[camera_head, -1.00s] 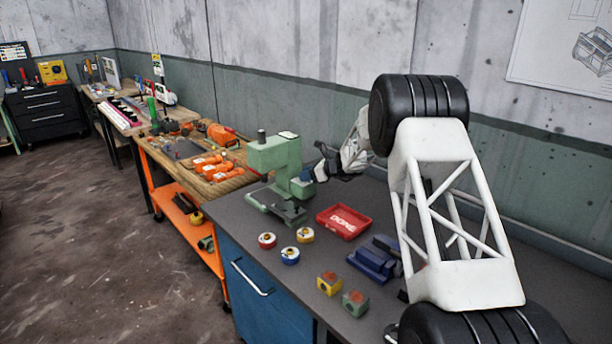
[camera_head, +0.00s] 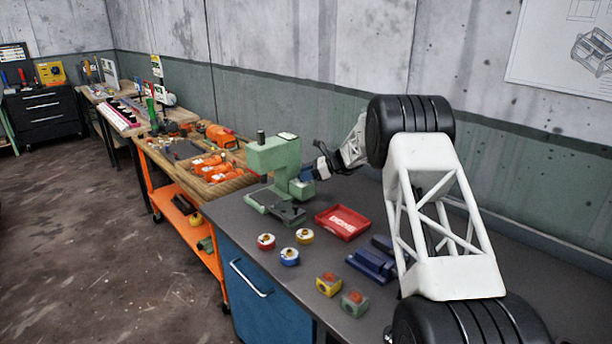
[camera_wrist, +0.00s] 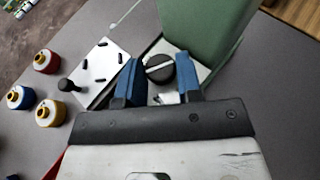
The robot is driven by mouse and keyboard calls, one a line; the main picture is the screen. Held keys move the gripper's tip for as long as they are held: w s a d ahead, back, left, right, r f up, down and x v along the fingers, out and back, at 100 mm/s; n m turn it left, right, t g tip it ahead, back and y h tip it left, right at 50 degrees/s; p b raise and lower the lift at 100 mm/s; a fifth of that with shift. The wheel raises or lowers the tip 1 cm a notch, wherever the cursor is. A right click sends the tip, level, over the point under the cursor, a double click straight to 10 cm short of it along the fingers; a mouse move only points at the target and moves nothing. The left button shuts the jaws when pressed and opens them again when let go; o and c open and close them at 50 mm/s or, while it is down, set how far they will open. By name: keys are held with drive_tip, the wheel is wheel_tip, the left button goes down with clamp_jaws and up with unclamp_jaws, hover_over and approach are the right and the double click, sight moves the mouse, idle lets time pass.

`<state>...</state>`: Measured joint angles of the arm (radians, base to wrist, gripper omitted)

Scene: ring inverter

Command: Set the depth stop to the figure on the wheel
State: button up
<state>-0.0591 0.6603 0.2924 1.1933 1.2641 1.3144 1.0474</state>
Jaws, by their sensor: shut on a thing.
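A green press (camera_head: 275,165) stands on the grey bench, with a flat plate at its foot. My gripper (camera_head: 306,176) is at the right side of the press. In the wrist view, the blue fingers of my gripper (camera_wrist: 158,78) are shut on a round black knob (camera_wrist: 160,68) with a pale line across its top. The knob sits beside the green column (camera_wrist: 205,35). Any scale or figure there is too small to read.
A red tray (camera_head: 343,222) with white lettering lies right of the press. Red, blue and yellow round pieces with white tops (camera_head: 289,256) stand in front. A yellow block (camera_head: 329,284), a green block (camera_head: 354,303) and a blue vise-like fixture (camera_head: 372,264) are nearer.

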drive_tip(key=o, duration=0.9)
drive_tip(key=shift+o, duration=0.2)
drive_tip(key=shift+d+r, duration=0.1)
drive_tip(key=v, duration=0.7)
drive_tip(key=shift+d, duration=0.3)
drive_tip(key=shift+r, duration=0.15)
